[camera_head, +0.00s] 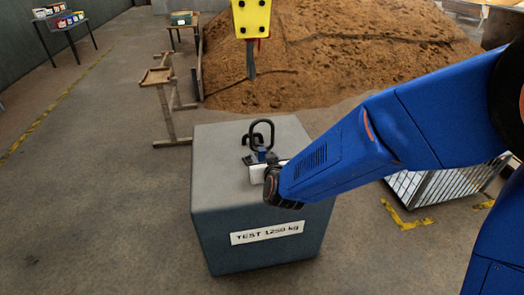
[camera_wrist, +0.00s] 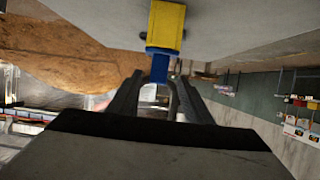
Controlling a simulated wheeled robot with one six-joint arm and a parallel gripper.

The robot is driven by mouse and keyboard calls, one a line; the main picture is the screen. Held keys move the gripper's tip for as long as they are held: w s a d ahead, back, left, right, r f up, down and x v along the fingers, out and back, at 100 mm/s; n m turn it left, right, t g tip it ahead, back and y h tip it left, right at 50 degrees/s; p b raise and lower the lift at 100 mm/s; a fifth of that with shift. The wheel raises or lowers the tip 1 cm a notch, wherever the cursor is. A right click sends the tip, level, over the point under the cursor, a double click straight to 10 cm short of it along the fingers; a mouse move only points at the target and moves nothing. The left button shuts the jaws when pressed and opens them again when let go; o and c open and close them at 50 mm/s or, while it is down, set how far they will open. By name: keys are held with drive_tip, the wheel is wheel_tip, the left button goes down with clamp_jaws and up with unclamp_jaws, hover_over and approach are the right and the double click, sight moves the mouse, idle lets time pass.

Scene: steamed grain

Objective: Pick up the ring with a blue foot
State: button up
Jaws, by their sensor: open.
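A dark upright ring (camera_head: 261,132) stands on top of the grey test block (camera_head: 225,150) in the head view. A small dark-blue foot (camera_head: 263,154) shows under it. My gripper (camera_head: 259,160) is open, low over the block top, right at the ring's foot. In the wrist view, which looks upside down, my dark fingers (camera_wrist: 161,84) reach toward a blue piece (camera_wrist: 160,66) below a yellow block (camera_wrist: 167,25) by a grey surface. The ring is hard to pick out from the fingers there. I cannot tell whether they touch it.
A yellow hook block (camera_head: 251,18) with a dark hook hangs behind the test block. A brown heap (camera_head: 330,60) fills the back. A wooden stand (camera_head: 163,105) is behind left, and a metal crate (camera_head: 440,187) is at right. Floor is clear at left.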

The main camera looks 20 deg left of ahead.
sight(263, 154)
drive_tip(key=shift+x, duration=2.85)
drive_tip(key=shift+d, duration=0.1)
drive_tip(key=shift+c, duration=0.6)
clamp_jaws()
